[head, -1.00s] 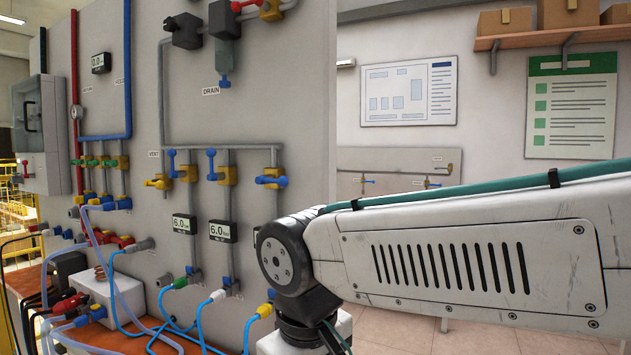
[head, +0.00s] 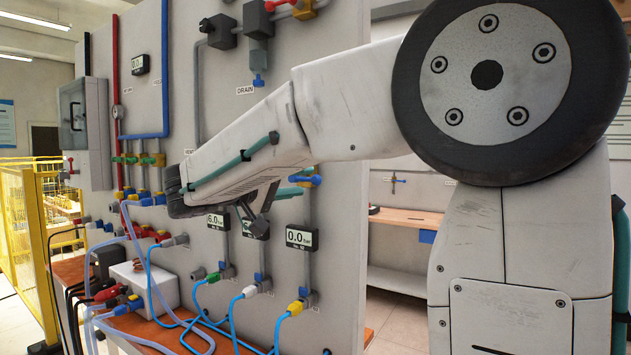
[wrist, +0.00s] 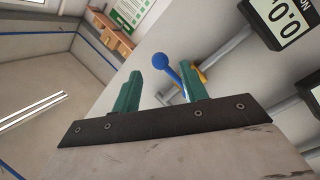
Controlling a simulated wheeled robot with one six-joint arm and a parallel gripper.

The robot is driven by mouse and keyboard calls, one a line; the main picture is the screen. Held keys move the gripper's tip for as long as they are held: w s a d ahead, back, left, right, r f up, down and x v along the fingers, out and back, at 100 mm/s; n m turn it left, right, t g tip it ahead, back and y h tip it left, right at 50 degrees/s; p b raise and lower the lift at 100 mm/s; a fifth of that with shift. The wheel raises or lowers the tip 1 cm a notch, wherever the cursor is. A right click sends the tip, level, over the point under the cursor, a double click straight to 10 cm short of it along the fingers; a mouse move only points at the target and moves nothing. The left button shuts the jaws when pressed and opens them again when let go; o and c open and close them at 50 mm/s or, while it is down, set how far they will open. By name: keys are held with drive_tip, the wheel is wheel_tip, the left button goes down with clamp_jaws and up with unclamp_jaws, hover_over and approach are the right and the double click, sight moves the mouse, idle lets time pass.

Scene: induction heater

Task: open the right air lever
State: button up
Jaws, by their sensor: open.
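The right air lever is a blue handle with a round knob (wrist: 160,59) on a yellow valve body (wrist: 199,73). In the head view the blue handle (head: 308,180) lies crosswise on the right pipe, its valve body mostly hidden by my arm. My gripper (wrist: 158,90) has two green fingers, open and apart. In the wrist view the handle shows in the gap between them, nearer the right finger; I cannot tell whether it touches. In the head view my gripper (head: 288,190) is at the panel beside the handle.
The display (head: 300,237) below the right lever reads 0.0; the left display (head: 218,221) reads 6.0. A middle display is partly hidden by my arm. Hoses with green, white and yellow plugs (head: 296,308) hang below. A drain valve (head: 258,80) is above.

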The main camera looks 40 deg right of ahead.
sight(311, 180)
drive_tip(key=d, duration=0.5)
clamp_jaws()
